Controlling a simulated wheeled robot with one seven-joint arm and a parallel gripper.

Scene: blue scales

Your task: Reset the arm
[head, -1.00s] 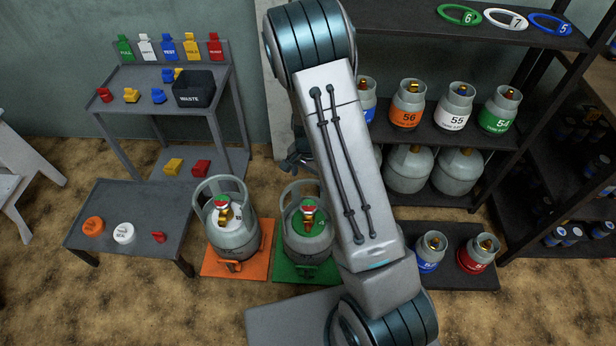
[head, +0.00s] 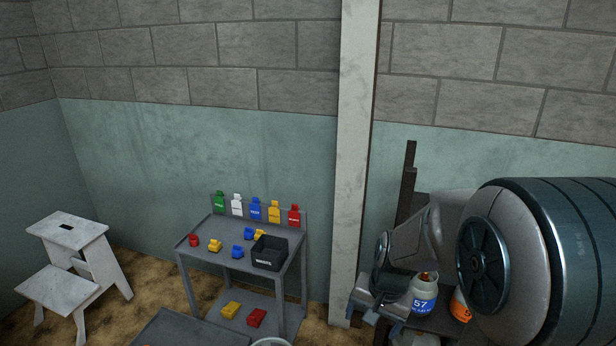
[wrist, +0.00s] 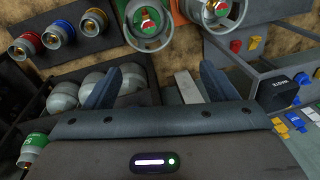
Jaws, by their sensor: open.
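My gripper (wrist: 158,88) is open and empty in the wrist view, its two dark fingers spread wide apart. In the head view my arm fills the right side, folded close to the camera. There my gripper (head: 385,285) shows beyond the arm, near the shelf and partly hidden by it.
A grey table (head: 217,256) with coloured caps and a black waste bin (head: 268,255) stands left of a white post (head: 354,160). A white step stool (head: 65,245) is at far left. Cylinder 57 (head: 422,297) stands on the shelf by my arm.

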